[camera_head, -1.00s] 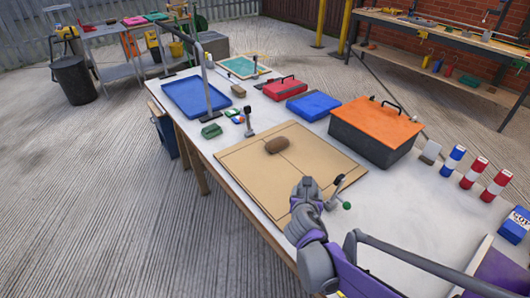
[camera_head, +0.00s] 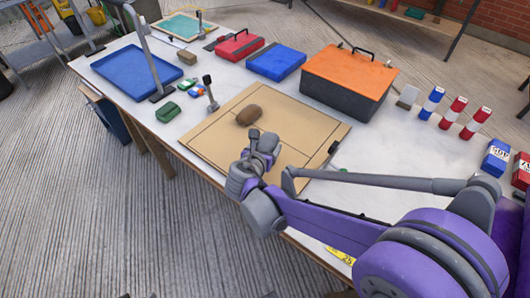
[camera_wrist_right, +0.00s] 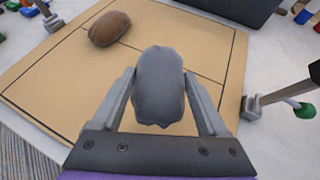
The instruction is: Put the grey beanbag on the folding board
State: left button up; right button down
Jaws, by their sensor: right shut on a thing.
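The folding board (camera_head: 300,115) is a flat tan panel with dark lines on the white table; it also fills much of the right wrist view (camera_wrist_right: 205,40). A brown beanbag (camera_head: 249,115) lies on its far left part and also shows in the right wrist view (camera_wrist_right: 110,28). My right gripper (camera_head: 263,147) is over the near part of the board. In the right wrist view it is shut on the grey beanbag (camera_wrist_right: 159,88), with a finger on each side. Whether the grey beanbag touches the board is unclear. My left gripper is out of view.
A clamp with a green knob (camera_wrist_right: 302,110) stands at the board's right edge. Another clamp (camera_head: 210,93) stands at its far left corner. An orange-lidded toolbox (camera_head: 348,80) is behind the board, and a blue tray (camera_head: 135,72) lies at far left.

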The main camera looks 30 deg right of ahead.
jog(key=shift+f+b, duration=0.6)
jog(key=shift+f, duration=2.2)
jog(key=shift+f, duration=0.15)
grip_release()
